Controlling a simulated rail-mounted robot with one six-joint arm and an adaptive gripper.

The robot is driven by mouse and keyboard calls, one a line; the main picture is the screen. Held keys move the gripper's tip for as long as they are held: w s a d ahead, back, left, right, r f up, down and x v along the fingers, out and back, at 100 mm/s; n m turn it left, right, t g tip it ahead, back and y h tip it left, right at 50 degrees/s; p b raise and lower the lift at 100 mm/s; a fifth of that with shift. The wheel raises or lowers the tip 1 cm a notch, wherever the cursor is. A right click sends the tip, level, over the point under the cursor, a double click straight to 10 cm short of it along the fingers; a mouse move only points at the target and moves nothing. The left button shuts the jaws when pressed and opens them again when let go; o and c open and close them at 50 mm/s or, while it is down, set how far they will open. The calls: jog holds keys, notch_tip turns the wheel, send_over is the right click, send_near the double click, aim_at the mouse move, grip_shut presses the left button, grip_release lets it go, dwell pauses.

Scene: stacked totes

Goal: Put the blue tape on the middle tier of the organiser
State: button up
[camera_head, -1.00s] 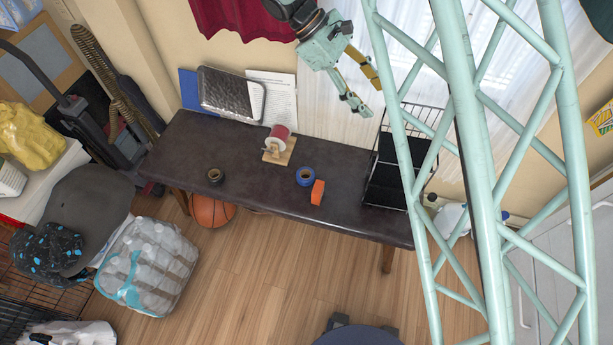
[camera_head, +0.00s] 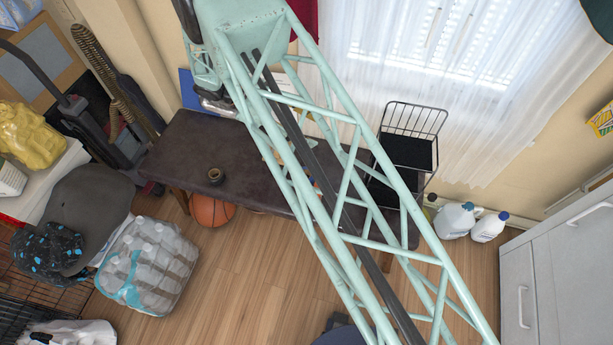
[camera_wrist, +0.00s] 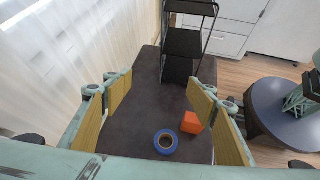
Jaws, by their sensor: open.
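The blue tape (camera_wrist: 156,143) lies flat on the dark table, low in the wrist view, with its hole facing up. In the head view my arm's lattice covers nearly all of it. The black wire organiser (camera_wrist: 184,43) stands at the table's far end in the wrist view. In the head view its upper part (camera_head: 407,151) shows, and my arm crosses its lower part. My gripper (camera_wrist: 160,97) is open and empty, with yellow-padded fingers spread either side over the table. The tape appears between them, nearer the wrist.
An orange block (camera_wrist: 192,123) sits just right of the tape in the wrist view. A dark tape roll (camera_head: 215,175) lies on the left part of the table (camera_head: 190,150). White curtains (camera_wrist: 75,55) hang along the table's left side in the wrist view.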

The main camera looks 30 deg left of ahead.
jog(key=s+a+f+n+t, duration=0.1)
jog(key=s+a+f, duration=0.2)
jog(key=f, duration=0.3)
jog(key=s+a+f+n+t, duration=0.1)
jog(key=s+a+f+n, duration=0.1)
jog(key=s+f, duration=0.3)
jog(key=s+a+f+n+t, duration=0.1)
jog(key=s+a+f, duration=0.3)
jog(key=f, duration=0.4)
jog(key=shift+s+a+f+n+t, duration=0.2)
jog(key=shift+s+n+t, duration=0.1)
jog(key=shift+s+t, duration=0.25)
jog(key=shift+w+d, duration=0.1)
jog(key=shift+w, duration=0.05)
jog(key=x, duration=0.7)
jog(key=shift+w+d+f+b, duration=0.1)
jog(key=shift+w+f+b, duration=0.1)
jog(key=shift+w+b, duration=0.15)
jog(key=shift+w+d+f, duration=0.15)
jog(key=shift+w+d, duration=0.05)
jog(key=shift+w, duration=0.1)
jog(key=shift+b+x, duration=0.55)
jog(key=shift+x, duration=2)
jog(key=shift+a, duration=0.1)
jog(key=shift+c, duration=0.8)
